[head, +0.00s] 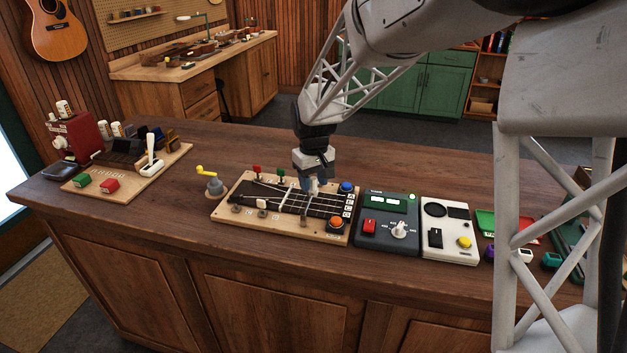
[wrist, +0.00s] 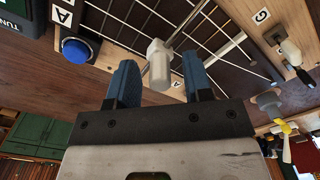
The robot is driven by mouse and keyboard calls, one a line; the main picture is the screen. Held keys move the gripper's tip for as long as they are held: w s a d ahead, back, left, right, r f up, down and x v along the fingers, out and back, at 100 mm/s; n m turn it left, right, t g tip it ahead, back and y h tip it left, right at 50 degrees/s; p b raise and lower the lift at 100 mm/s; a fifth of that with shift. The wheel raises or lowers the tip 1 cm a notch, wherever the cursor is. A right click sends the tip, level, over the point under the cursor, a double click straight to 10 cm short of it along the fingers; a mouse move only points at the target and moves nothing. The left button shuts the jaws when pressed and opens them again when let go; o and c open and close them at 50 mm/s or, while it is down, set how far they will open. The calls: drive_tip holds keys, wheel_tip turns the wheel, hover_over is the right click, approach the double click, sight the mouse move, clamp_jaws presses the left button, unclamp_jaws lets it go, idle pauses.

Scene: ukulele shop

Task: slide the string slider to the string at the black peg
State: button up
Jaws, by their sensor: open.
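The ukulele string board (head: 228,212) lies on the counter, with a dark fretboard and several strings. My gripper (head: 313,188) points down over its far right part. In the wrist view my gripper (wrist: 160,80) has its two blue fingers apart, one on each side of a white block (wrist: 158,62), which looks like the string slider; gaps show on both sides. A red peg (head: 257,170) and a green peg (head: 281,174) stand at the board's far edge. I cannot clearly pick out the black peg; my gripper may hide part of that edge.
A blue button (head: 347,187) and an orange button (head: 336,222) sit at the board's right end. A grey tuner box (head: 385,240) and a white box (head: 448,245) stand to the right. A yellow-handled crank (head: 213,182) is to the left.

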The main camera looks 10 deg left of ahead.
drive_tip(key=shift+c, duration=0.3)
clamp_jaws()
drive_tip(key=shift+s, duration=1.3)
drive_tip(key=shift+o, duration=0.3)
unclamp_jaws()
drive_tip(key=shift+r, duration=0.1)
wheel_tip(320, 180, up, 8)
